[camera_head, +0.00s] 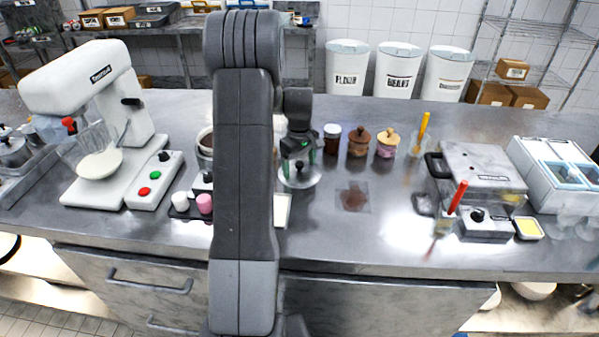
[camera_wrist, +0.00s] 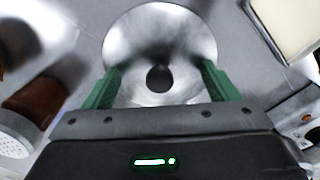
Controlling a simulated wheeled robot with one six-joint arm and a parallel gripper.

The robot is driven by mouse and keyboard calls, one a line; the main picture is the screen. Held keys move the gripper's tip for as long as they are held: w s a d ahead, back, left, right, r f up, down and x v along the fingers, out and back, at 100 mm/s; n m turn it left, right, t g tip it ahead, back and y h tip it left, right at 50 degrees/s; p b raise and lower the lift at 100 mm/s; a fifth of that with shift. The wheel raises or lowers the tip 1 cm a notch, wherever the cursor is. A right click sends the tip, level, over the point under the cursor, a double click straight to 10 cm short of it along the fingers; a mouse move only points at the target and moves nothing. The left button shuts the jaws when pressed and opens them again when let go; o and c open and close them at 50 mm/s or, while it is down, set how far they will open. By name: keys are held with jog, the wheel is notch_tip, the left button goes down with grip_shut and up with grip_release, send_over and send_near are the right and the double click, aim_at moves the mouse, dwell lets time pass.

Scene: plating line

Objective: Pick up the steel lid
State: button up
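The steel lid (camera_wrist: 190,35) is a round, shiny disc with a black knob (camera_wrist: 160,78). In the head view the lid (camera_head: 302,183) is low over or on the steel counter, just right of my arm; I cannot tell what is under it. My gripper (camera_wrist: 162,68) has two green fingers spread wide apart. In the wrist view the knob lies between them, with a clear gap on both sides. In the head view my gripper (camera_head: 298,158) is right above the lid, pointing down. My arm hides part of the counter left of the lid.
A pale flat piece (camera_head: 283,210) lies in front. A white mixer (camera_head: 95,90) is at left. The counter's middle right is mostly clear around a brown patch (camera_head: 353,197).

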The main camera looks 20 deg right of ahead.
jog(key=shift+s+f, duration=0.15)
jog(key=shift+f, duration=0.05)
jog(key=c, duration=1.5)
